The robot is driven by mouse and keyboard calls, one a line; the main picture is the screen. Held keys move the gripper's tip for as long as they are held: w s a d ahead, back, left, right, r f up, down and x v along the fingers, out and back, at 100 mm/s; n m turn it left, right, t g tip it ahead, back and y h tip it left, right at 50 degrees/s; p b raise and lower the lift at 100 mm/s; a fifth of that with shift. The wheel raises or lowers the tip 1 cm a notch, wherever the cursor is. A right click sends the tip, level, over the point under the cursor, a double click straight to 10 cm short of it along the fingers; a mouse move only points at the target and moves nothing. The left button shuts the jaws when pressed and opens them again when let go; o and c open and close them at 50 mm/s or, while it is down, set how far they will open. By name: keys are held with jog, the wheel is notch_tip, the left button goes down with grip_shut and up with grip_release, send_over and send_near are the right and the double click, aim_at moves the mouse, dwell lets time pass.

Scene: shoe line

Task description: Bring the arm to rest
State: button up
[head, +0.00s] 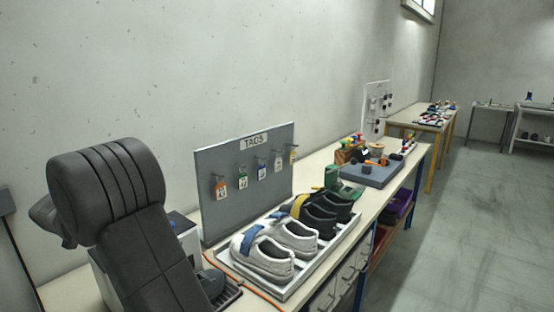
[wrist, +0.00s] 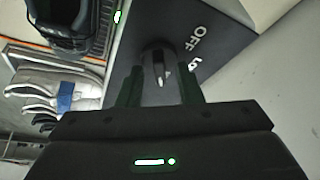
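My gripper (wrist: 160,88) shows in the wrist view with its two dark fingers spread apart. A grey knob or lever (wrist: 157,58) with a pale pointer lies between the fingers in the picture, on a dark panel (wrist: 222,38) marked "OFF". I see no finger closed on the knob, and how far it is from the fingertips is unclear. In the head view my dark arm covers the left foreground, and my fingers do not show there. A pale grey machine (head: 187,238) is partly hidden behind my arm.
A grey "TAGS" board (head: 225,203) with hanging tags stands on the bench. A white tray (head: 288,290) of white and black shoes is before it. A blue-grey block (head: 372,174) with small items sits further along. The aisle floor (head: 460,220) at right is clear.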

jog(key=b+v, duration=0.1)
jog(key=v, duration=1.3)
jog(key=p+x, duration=0.1)
jog(key=x, duration=1.2)
jog(key=shift+w+f, duration=0.15)
jog(key=shift+f, duration=0.15)
jog(key=shift+d+n+p, duration=0.1)
jog(key=shift+n+p, duration=0.25)
jog(key=shift+n, duration=0.25)
jog(key=n+y+p, duration=0.2)
jog(key=n, duration=0.2)
jog(key=shift+d+p, duration=0.15)
jog(key=shift+p, duration=0.2)
jog(key=n+y+p, duration=0.1)
jog(key=n+p, duration=0.2)
jog(key=n+g+y+p, duration=0.1)
jog(key=n+p, duration=0.2)
jog(key=shift+w+d+n+g, duration=0.1)
jog(key=shift+w+n+g, duration=0.1)
jog(key=shift+n+g, duration=0.15)
jog(key=shift+b+v, duration=0.75)
jog(key=shift+v, duration=1.35)
jog(key=shift+s, duration=0.1)
